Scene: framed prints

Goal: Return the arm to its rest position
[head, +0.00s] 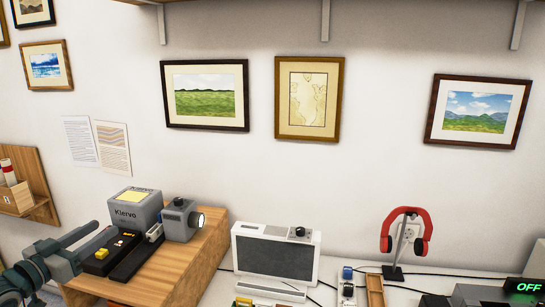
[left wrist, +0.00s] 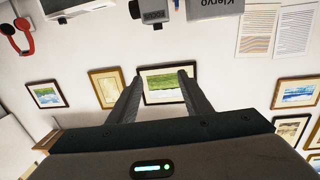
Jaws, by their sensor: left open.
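My left gripper (head: 92,240) is at the lower left of the head view, in front of the wooden cabinet. Its two fingers are apart and nothing is between them; they also show in the left wrist view (left wrist: 158,92). The left wrist view is upside down and faces the wall. A dark-framed green landscape print (head: 205,92) hangs on the wall; it shows beyond the fingers in the left wrist view (left wrist: 168,84). A wooden-framed map print (head: 309,98) hangs beside it. A dark-framed mountain print (head: 478,111) hangs farther right. My right gripper is not in view.
The wooden cabinet (head: 200,262) bears a grey Klervo device (head: 134,209) and a lamp-like unit (head: 182,219) close to my left gripper. A white screen device (head: 275,252) and red headphones on a stand (head: 400,238) stand on the bench. A shelf overhangs the wall.

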